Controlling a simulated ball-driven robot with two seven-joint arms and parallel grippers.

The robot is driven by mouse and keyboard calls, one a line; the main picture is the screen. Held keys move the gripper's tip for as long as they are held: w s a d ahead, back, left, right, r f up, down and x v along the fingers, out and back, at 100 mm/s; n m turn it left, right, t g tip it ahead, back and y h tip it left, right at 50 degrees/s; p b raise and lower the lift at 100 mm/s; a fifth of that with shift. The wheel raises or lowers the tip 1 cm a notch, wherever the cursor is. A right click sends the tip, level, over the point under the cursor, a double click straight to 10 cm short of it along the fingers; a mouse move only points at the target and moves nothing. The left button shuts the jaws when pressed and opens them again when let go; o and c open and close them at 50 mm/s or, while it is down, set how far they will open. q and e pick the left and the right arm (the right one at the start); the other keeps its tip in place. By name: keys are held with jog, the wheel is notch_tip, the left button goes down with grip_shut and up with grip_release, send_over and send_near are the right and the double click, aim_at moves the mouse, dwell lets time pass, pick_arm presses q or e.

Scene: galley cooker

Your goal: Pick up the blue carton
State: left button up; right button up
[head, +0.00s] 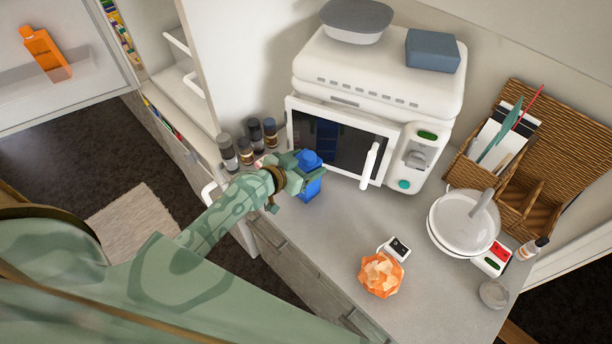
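The blue carton (311,184) stands upright on the grey counter, in front of the white microwave's dark door. My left gripper (298,180) is at the carton's left side, with its fingers close against it. The fingers overlap the carton in the head view, and I cannot tell whether they are closed on it or only beside it. The carton's lower left side is partly hidden by the gripper. My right gripper is not in view.
Several dark-capped jars (247,148) stand left of the microwave (335,141). A wicker organizer (565,150), stacked white bowls (458,240) and an orange faceted object (381,275) are to the right. The counter between the carton and the orange object is clear.

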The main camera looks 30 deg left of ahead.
pick_arm(q)
jog(key=c, duration=1)
jog(key=shift+c, duration=1.3)
jog(key=shift+r, duration=0.15)
